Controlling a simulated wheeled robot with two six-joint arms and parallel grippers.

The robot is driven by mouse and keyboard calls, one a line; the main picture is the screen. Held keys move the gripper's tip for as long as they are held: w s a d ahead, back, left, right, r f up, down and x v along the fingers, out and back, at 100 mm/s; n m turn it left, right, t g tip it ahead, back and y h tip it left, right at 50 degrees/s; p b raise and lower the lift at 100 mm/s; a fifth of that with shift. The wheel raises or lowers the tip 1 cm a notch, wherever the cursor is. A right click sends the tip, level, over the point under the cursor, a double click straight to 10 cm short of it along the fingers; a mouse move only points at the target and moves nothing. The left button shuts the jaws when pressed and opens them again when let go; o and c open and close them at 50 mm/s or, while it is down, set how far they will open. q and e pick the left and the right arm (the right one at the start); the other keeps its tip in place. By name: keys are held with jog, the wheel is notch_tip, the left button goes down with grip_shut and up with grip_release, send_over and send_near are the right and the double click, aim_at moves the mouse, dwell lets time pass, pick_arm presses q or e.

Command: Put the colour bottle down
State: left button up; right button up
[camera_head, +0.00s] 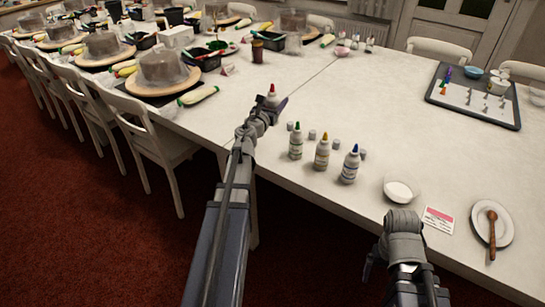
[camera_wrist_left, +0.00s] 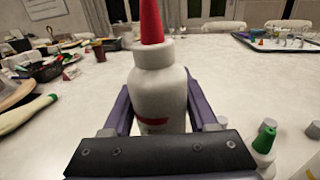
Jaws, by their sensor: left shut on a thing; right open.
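A white colour bottle with a red tip (camera_head: 272,91) stands upright in my left gripper (camera_head: 268,104), which is shut on it. In the left wrist view the bottle (camera_wrist_left: 160,90) fills the middle between the jaws, and its base is hidden by the gripper. I cannot tell whether its base touches the table (camera_head: 330,95). Bottles with green (camera_head: 296,143), yellow (camera_head: 322,153) and blue (camera_head: 350,165) tips stand in a row to the right of my left gripper. My right gripper (camera_head: 375,268) is low at the front, partly hidden by its wrist, open and empty.
Small grey caps (camera_head: 312,134) lie behind the bottles. A white bowl (camera_head: 400,191), a pink card (camera_head: 438,220) and a plate with a wooden spoon (camera_head: 480,236) are to the right. A tray of nozzles (camera_head: 440,97) is further back. The table behind the held bottle is mostly clear.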

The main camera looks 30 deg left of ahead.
pick_arm(q)
jog(key=shift+f+b, duration=5.05)
jog(key=shift+f, duration=0.2)
jog(key=shift+r, duration=0.15)
jog(key=o, duration=0.9)
jog(key=shift+r, duration=0.15)
jog(key=s, duration=0.4)
jog(key=s+d, duration=0.1)
jog(key=s, duration=0.7)
jog(key=shift+d, duration=0.2)
jog(key=shift+w, duration=0.15)
